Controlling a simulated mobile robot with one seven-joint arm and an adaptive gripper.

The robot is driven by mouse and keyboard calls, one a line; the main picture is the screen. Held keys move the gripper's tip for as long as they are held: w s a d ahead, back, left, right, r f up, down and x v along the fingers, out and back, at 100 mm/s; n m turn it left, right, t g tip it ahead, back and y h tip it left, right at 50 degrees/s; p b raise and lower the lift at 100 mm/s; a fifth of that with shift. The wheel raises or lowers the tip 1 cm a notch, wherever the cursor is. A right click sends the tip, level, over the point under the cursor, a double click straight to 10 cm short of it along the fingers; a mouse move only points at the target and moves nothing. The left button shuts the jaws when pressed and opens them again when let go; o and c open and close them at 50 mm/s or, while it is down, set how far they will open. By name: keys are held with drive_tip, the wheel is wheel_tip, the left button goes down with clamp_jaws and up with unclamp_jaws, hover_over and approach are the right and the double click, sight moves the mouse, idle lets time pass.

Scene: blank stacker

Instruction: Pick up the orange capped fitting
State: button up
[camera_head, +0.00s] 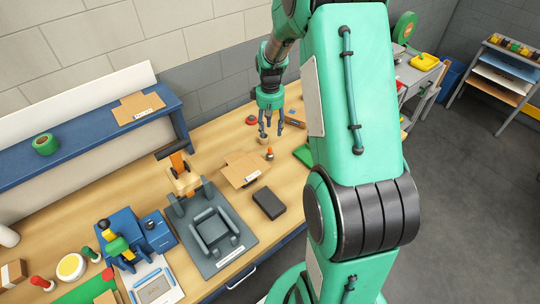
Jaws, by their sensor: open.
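A small fitting with an orange cap and a dark lower part (269,153) stands upright on the wooden workbench, beside a flat cardboard piece. My gripper (271,131) is green and dark, points down over the bench behind the fitting, and is open. A small tan round object (263,139) is just under its fingertips. I cannot tell whether the fingers touch that object. I see nothing held between the fingers.
The cardboard piece (242,169) and a black block (269,203) lie near the fitting. A red knob-like object (252,120) and a brown box (296,116) are behind. A grey fixture (236,247) stands front left. A blue shelf (75,144) runs along the wall. My arm hides the bench's right part.

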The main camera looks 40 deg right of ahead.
sight(270, 148)
drive_tip(key=shift+f+b, duration=0.4)
drive_tip(key=shift+f, duration=3.9)
drive_tip(key=shift+f+b, duration=0.35)
drive_tip(key=shift+f, duration=2.25)
drive_tip(key=shift+c, duration=0.2)
clamp_jaws()
